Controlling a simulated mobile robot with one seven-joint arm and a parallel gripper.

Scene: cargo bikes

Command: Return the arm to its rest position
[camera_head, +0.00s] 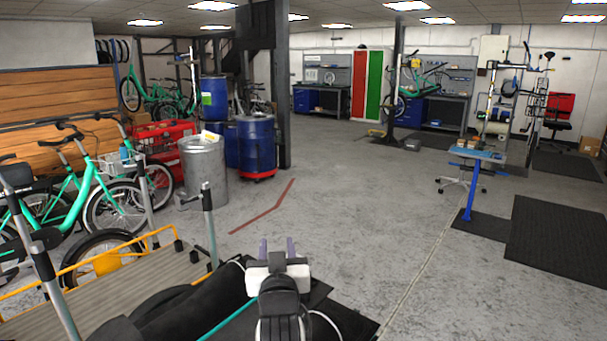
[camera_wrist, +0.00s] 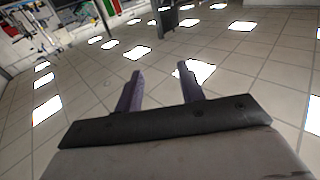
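My gripper (camera_head: 277,248) is at the bottom centre of the head view, raised above my own body. Its two purple fingers stand apart with nothing between them. In the wrist view my gripper (camera_wrist: 158,85) shows the same two fingers spread and empty, pointing toward the tiled ceiling and its bright light panels. My arm's dark links run from the lower edge of the head view up to the white gripper body. Nothing is in contact with the fingers.
A wooden platform with an orange rail (camera_head: 120,262) stands close at the left, with green bikes (camera_head: 110,200) behind it. A metal drum (camera_head: 203,172) and a blue barrel (camera_head: 256,145) stand beyond. Open concrete floor (camera_head: 350,200) lies ahead. A blue-legged stand (camera_head: 472,190) is at right.

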